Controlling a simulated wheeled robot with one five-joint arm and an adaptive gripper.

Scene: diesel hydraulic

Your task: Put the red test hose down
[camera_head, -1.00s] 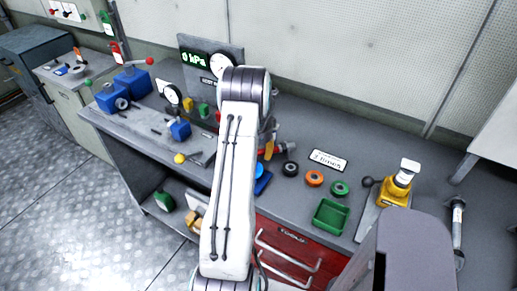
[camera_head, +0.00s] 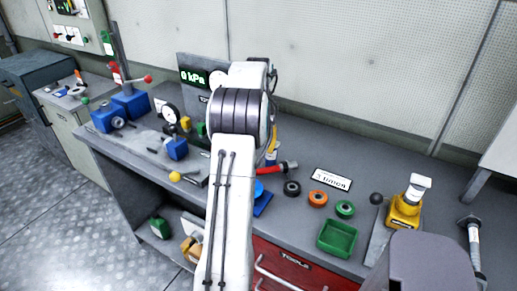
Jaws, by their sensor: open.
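The red test hose (camera_head: 272,169) lies on the grey bench top just right of my arm. My gripper (camera_head: 271,146) shows only in part, beside the arm's right edge, with a yellow-orange piece pointing down. It is open and appears above the hose, apart from it. The rest of the gripper is hidden behind my arm.
A black ring (camera_head: 292,188), an orange ring (camera_head: 317,198), a green ring (camera_head: 345,208) and a green tray (camera_head: 338,238) sit to the right. A yellow jack (camera_head: 405,210) stands further right. Blue vise-like fixtures (camera_head: 128,105) stand left. The bench behind the label (camera_head: 331,180) is clear.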

